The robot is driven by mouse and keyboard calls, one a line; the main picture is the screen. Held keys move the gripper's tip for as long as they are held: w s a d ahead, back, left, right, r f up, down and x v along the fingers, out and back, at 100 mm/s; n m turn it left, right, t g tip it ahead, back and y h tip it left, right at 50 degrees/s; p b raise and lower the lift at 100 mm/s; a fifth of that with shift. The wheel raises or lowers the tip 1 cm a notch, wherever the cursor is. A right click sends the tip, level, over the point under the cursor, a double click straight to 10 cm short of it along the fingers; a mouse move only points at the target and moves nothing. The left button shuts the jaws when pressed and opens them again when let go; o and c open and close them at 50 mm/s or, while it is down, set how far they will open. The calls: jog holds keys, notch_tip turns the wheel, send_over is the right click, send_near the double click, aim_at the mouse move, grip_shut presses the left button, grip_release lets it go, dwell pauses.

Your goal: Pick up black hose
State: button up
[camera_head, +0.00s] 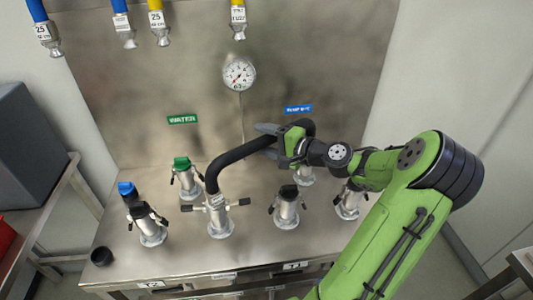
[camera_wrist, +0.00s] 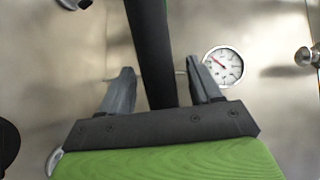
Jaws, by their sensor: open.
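The black hose (camera_head: 236,153) arches over the steel worktop. Its left end is on an upright metal coupling (camera_head: 219,215) with side levers. Its right part runs behind my gripper and shows again at a bend (camera_head: 304,124); that end seems to go down to a coupling behind my arm. My gripper (camera_head: 270,138) is open at the upper part of the arch. In the wrist view the hose (camera_wrist: 148,45) runs between the two grey fingers of my gripper (camera_wrist: 162,85), with a gap on each side. I cannot tell how deep it sits between them.
Several other couplings stand close by: a green-capped one (camera_head: 183,175), a blue-capped one (camera_head: 148,220) and a black-capped one (camera_head: 288,208). A pressure gauge (camera_head: 239,74) is on the steel back panel, also in the wrist view (camera_wrist: 224,66). Hanging hoses (camera_head: 158,22) line the top.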

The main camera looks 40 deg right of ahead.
grip_shut()
